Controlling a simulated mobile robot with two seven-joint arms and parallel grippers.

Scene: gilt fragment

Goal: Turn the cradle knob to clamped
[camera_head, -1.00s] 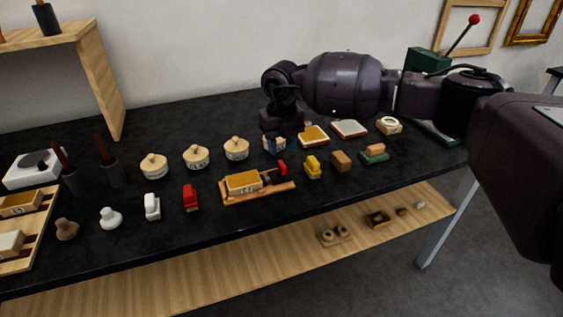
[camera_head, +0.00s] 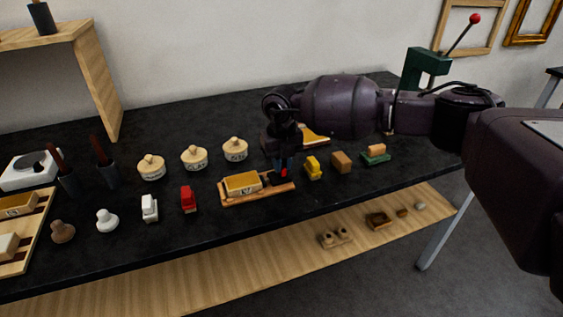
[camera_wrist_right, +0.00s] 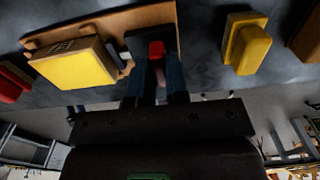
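The cradle (camera_head: 229,199) is a wooden board holding a yellow-topped, labelled block (camera_head: 242,183). Its red knob (camera_head: 284,173) is at the board's right end, partly hidden by my right gripper (camera_head: 281,166) in the head view. In the right wrist view the red knob (camera_wrist_right: 157,49) shows between the two fingertips of my right gripper (camera_wrist_right: 158,68), against a dark part of the cradle. A gap shows between the fingers; I cannot tell whether they touch the knob. My left gripper is not in view.
A yellow block (camera_head: 313,168) stands just right of the cradle, with a brown block (camera_head: 341,161) beyond it. A red block (camera_head: 188,199) is on the left. Several lidded pots, including one (camera_head: 235,149), stand behind. The black table's front strip is clear.

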